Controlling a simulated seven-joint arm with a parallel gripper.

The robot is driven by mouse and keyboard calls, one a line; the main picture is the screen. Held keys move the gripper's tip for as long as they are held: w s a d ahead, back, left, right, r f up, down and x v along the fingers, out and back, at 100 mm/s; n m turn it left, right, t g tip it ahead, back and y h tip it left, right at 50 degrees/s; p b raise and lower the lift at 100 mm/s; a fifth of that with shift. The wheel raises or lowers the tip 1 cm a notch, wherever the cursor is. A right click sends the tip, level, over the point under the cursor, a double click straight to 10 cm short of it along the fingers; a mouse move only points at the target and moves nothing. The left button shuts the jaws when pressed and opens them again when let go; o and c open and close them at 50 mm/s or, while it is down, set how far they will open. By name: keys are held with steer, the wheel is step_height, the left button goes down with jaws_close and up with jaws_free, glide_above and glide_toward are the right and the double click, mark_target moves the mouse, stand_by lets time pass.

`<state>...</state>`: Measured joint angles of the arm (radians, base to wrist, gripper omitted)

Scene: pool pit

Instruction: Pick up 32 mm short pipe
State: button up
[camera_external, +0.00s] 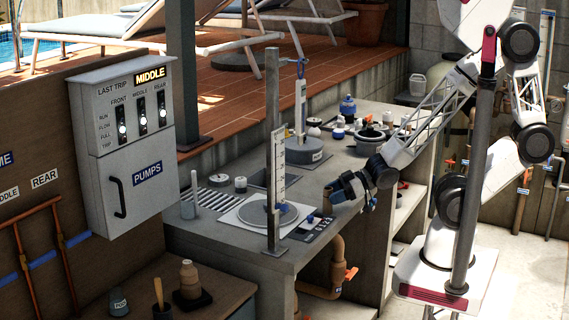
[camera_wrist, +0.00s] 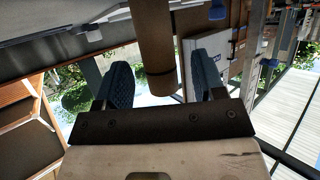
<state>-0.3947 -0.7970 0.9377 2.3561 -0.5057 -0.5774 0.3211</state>
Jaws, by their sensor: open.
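My gripper (camera_external: 338,191) is at the front edge of the grey counter in the external view, tilted and pointing left. In the wrist view its two blue-padded fingers (camera_wrist: 161,66) are apart, with nothing clamped between them. A brown pipe (camera_wrist: 155,40) hangs into the gap between the fingers from the top of the wrist view; I cannot tell whether it touches them. No size marking is readable, so I cannot tell which piece is the 32 mm short pipe.
The counter (camera_external: 205,236) carries a round plate (camera_external: 262,212) beside an upright post with a scale (camera_external: 278,165). A small upright cylinder (camera_external: 188,208) stands at its left. Bottles and pots crowd the back. Brown pipework with an orange handle (camera_external: 350,273) runs below the front edge.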

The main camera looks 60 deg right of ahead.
steer(key=shift+x, duration=1.1)
steer(key=shift+c, duration=0.3)
steer(key=c, duration=1)
